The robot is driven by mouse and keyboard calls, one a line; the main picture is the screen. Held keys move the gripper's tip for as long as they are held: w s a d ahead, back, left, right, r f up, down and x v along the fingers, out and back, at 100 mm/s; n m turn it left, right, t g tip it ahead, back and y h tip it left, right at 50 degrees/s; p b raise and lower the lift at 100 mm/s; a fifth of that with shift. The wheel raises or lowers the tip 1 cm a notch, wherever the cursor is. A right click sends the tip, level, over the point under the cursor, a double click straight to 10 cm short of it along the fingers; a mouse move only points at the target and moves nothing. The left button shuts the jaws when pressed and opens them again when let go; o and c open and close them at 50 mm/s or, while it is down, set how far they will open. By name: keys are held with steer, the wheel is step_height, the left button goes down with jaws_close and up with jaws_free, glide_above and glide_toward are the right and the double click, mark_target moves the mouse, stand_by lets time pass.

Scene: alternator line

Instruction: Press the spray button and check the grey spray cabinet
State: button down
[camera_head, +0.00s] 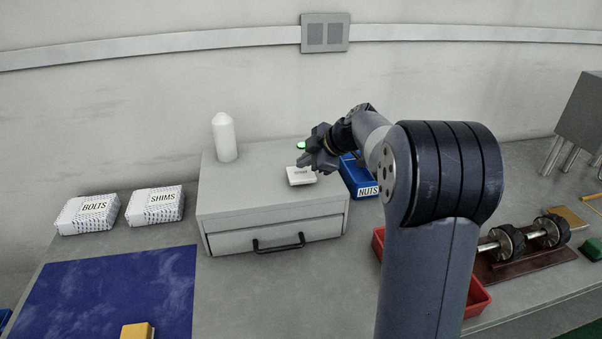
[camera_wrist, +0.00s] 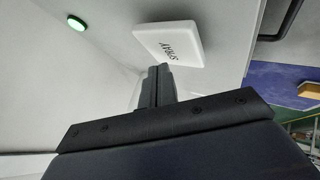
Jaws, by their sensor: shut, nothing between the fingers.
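The grey spray cabinet (camera_head: 232,208) stands on the bench with its front drawer shut, a black handle (camera_head: 279,244) across it. The white spray button (camera_head: 301,177), lettered SPRAY, sits on the cabinet top near its right side. It also shows in the wrist view (camera_wrist: 171,43). A small round green light (camera_head: 301,145) glows behind the button, and shows in the wrist view (camera_wrist: 77,23). My gripper (camera_head: 303,161) is shut and empty. Its fingertips are at the button's edge in the wrist view; I cannot tell whether they touch it.
A white bottle (camera_head: 224,140) stands on the cabinet's back left. A blue NUTS bin (camera_head: 357,178) is close to its right. BOLTS (camera_head: 87,214) and SHIMS (camera_head: 154,206) boxes lie left. A red tray (camera_head: 476,299) and rotor shafts (camera_head: 522,239) are right. A blue mat (camera_head: 105,292) is front left.

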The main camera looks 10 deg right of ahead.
mark_target(305, 173)
steer(key=shift+f+b, duration=1.25)
steer(key=shift+b, duration=0.55)
stand_by(0.7)
steer(key=shift+r, duration=0.1)
steer(key=shift+r+p, duration=0.5)
steer(key=shift+r, duration=0.65)
steer(key=shift+r, duration=0.1)
steer(key=shift+r+p, duration=1.15)
steer(key=shift+r, duration=1.3)
steer(key=shift+f, duration=0.1)
